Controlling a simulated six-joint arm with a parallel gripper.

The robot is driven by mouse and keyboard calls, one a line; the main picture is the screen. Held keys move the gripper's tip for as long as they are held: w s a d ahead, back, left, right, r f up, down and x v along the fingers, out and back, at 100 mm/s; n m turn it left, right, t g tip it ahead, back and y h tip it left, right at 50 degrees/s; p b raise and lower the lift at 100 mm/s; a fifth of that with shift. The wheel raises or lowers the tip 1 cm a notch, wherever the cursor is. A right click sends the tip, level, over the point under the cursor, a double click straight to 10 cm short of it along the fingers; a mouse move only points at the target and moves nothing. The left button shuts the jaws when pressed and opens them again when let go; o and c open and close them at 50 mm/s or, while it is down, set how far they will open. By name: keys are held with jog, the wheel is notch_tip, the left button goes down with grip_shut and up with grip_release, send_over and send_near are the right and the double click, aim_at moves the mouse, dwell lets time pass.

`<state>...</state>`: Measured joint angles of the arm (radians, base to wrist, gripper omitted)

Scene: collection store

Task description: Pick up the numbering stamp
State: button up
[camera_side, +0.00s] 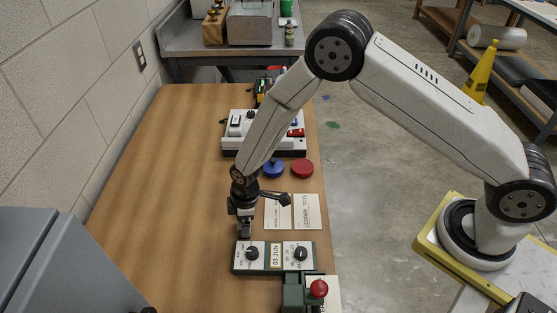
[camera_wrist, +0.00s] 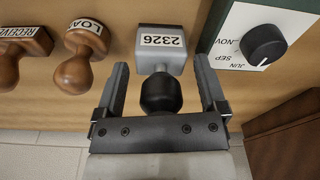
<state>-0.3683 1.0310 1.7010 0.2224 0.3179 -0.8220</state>
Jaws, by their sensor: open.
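The numbering stamp (camera_wrist: 160,62) shows in the wrist view, with a grey body, a white label reading 2326 and a round black handle. My gripper (camera_wrist: 160,72) is open, with one finger on the left and one on the right of the stamp. Some gap shows between each finger and the black handle. In the side view my gripper (camera_side: 244,228) points down over the wooden table, just behind the dial board. I cannot make out the numbering stamp clearly there.
Two wooden-handled stamps, RECEIVED-like (camera_wrist: 22,50) and LOA (camera_wrist: 82,62), stand left in the wrist view. A dial board (camera_side: 274,256) with black knobs is close by. Blue (camera_side: 273,168) and red (camera_side: 302,168) round items lie farther back. Bare table (camera_side: 165,200) extends left.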

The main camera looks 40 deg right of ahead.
jog(key=shift+f, duration=0.25)
dwell(0.3)
jog(key=c, duration=1.1)
